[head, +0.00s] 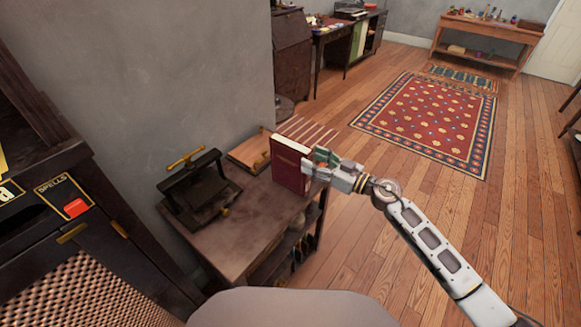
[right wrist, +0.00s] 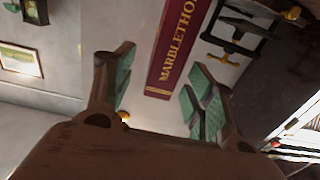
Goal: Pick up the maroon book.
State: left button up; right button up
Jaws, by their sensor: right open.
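The maroon book (head: 288,165) stands upright on the dark cabinet top (head: 232,232), near its right edge. In the right wrist view the book's spine (right wrist: 178,45), with gold lettering, appears beyond and between the fingers. My right gripper (head: 318,164) is at the book's right side in the head view, with one finger overlapping the book's edge. In the right wrist view the right gripper (right wrist: 162,92) is open, its green pads apart and nothing held between them. Whether a finger touches the book cannot be told. My left gripper is not in view.
A black press (head: 200,190) stands left of the book on the cabinet. A wooden board (head: 249,152) lies behind the book. A grey wall (head: 150,70) rises behind the cabinet. Open wooden floor (head: 370,215) and a red rug (head: 432,118) lie to the right.

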aim_at(292, 150)
jog(key=shift+x, duration=1.6)
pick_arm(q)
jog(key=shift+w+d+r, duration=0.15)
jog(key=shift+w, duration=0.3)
pick_arm(e)
jog(key=shift+w+a, duration=0.1)
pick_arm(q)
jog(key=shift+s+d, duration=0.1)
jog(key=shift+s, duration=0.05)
pick_arm(e)
jog(key=shift+b+x, duration=0.3)
jog(key=shift+x, duration=0.6)
jog(key=shift+b+x, duration=0.35)
jog(key=shift+x, duration=1.15)
jog(key=shift+a+r, duration=0.15)
jog(key=shift+a, duration=0.15)
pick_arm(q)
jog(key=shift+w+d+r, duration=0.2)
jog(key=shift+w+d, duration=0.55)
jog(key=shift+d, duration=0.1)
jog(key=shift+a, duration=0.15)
pick_arm(e)
jog(key=shift+c, duration=0.2)
